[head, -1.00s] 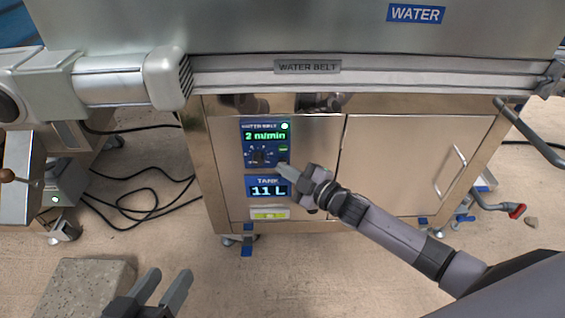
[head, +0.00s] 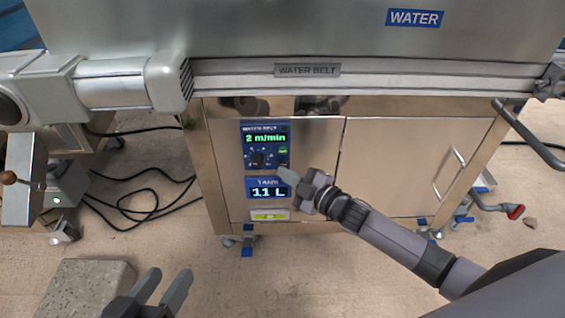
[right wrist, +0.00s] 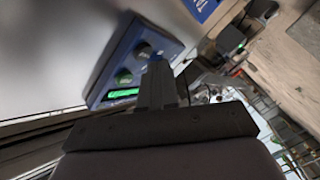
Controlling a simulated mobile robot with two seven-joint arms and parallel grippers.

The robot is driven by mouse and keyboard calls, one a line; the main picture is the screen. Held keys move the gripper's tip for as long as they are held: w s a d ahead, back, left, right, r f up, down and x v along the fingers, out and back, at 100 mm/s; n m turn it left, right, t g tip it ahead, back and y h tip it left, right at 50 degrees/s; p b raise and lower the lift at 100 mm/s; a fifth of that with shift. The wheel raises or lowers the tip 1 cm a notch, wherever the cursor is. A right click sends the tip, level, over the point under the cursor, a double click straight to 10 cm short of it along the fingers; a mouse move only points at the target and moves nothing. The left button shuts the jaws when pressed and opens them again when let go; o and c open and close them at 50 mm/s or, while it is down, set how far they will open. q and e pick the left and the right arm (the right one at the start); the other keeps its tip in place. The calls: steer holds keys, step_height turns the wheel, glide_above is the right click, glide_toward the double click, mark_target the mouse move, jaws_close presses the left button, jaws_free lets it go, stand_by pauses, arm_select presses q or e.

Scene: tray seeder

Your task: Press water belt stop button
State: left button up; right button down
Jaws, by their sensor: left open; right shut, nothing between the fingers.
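The water belt control panel (head: 250,137) is on the steel cabinet front, with a green "2 m/min" display (head: 264,139), a dark knob (head: 258,159) and a green button (head: 283,150) at its right. It also shows tilted in the right wrist view (right wrist: 118,55). My right gripper (head: 284,174) is shut and empty, its tip just below the panel's lower right corner. The tip hides part of that area, and I cannot make out a stop button or tell whether the tip touches anything. My left gripper (head: 168,281) is open and empty, low over the floor.
The tank display (head: 268,188) reads 11 L below the panel. The belt rail (head: 400,73) overhangs the cabinet. A cabinet door (head: 400,165) with a handle is at the right. Black cables (head: 150,205) and a grey speckled block (head: 82,288) are at the left.

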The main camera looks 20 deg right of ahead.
steer(key=s+a+p, duration=0.1)
steer(key=s+p, duration=0.2)
steer(key=s, duration=0.2)
steer(key=shift+s+a, duration=0.35)
steer(key=shift+s, duration=0.05)
steer(key=shift+s, duration=0.1)
stand_by(0.8)
